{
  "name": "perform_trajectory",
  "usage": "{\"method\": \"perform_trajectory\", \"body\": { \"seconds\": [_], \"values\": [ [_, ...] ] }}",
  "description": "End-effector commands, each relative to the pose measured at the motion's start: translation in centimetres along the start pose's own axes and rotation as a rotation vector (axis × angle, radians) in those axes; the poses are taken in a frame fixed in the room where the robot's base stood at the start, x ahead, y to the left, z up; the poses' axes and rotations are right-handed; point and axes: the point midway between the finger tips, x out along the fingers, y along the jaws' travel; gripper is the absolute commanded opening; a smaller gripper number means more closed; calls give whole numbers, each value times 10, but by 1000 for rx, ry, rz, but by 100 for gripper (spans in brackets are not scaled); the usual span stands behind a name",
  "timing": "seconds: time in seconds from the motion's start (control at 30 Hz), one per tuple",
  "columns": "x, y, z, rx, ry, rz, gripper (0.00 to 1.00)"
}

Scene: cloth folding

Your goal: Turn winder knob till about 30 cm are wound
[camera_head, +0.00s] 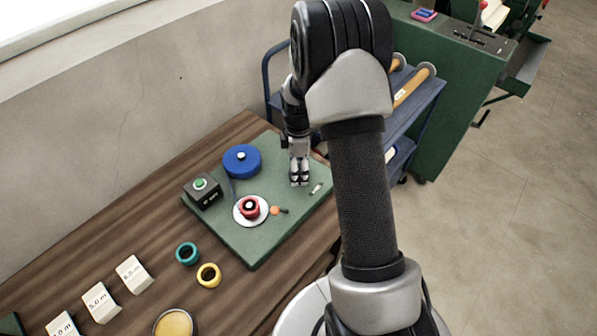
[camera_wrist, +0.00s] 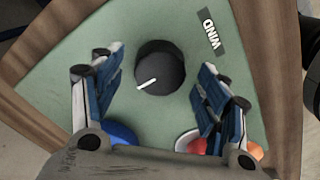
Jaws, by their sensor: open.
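The winder knob (camera_wrist: 160,67) is a black round knob with a white pointer line, beside a "WIND" label (camera_wrist: 209,36) on the green board (camera_head: 258,240). In the wrist view the knob sits between the two parted fingers of my gripper (camera_wrist: 163,85), nearer the far side, with gaps on both sides. In the head view my gripper (camera_head: 299,182) hangs over the right part of the board and hides the knob. A blue spool (camera_head: 241,168) and a red spool (camera_head: 250,208) on a white disc (camera_head: 240,218) are on the board. A dark strip runs between them.
A small box with a green top (camera_head: 200,183) stands at the board's left edge. An orange piece (camera_head: 275,210) lies beside the white disc. A teal ring (camera_head: 187,254), a yellow ring (camera_head: 208,275) and white cards (camera_head: 134,273) are on the wooden table (camera_head: 110,232). A blue cart stands behind.

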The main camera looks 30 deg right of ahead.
Motion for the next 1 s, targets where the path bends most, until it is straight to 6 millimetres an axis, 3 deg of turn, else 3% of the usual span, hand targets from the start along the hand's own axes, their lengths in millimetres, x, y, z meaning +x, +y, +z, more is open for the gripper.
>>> {"method": "perform_trajectory", "body": {
  "seconds": [0.13,0.47,1.0],
  "values": [
    [12,0,0,0,0,0,68],
    [13,0,0,0,0,1,68],
    [13,0,0,0,0,0,32]
  ]
}}
